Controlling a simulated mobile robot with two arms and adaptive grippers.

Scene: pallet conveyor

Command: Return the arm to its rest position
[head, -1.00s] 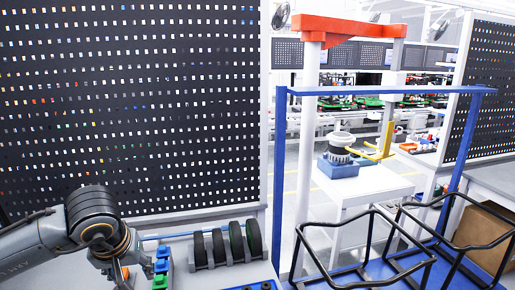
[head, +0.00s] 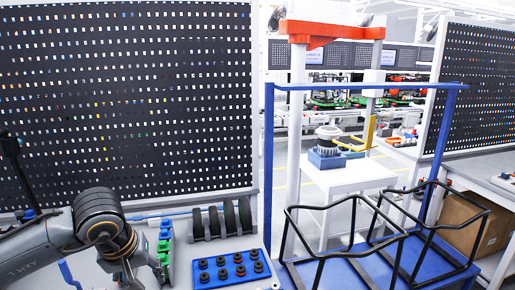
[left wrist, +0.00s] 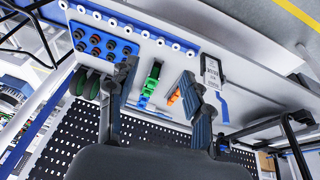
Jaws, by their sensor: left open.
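My left arm (head: 100,215) comes in from the left in the head view, bent at a dark ribbed joint above the workbench. Its gripper is low in that view and mostly hidden behind the arm. In the left wrist view the left gripper (left wrist: 163,103) shows two dark fingers spread wide apart, with nothing held between them. Beyond the fingers lie a green part (left wrist: 150,82) and an orange-and-blue part (left wrist: 176,95) on the bench. I cannot tell the height above the bench. My right gripper is in neither view.
A blue tray of dark round parts (head: 243,273) and a rack of black wheels (head: 229,220) stand to the right of the arm. A black pegboard (head: 130,100) rises behind. Black tube frames (head: 345,240) stand on a blue surface further right.

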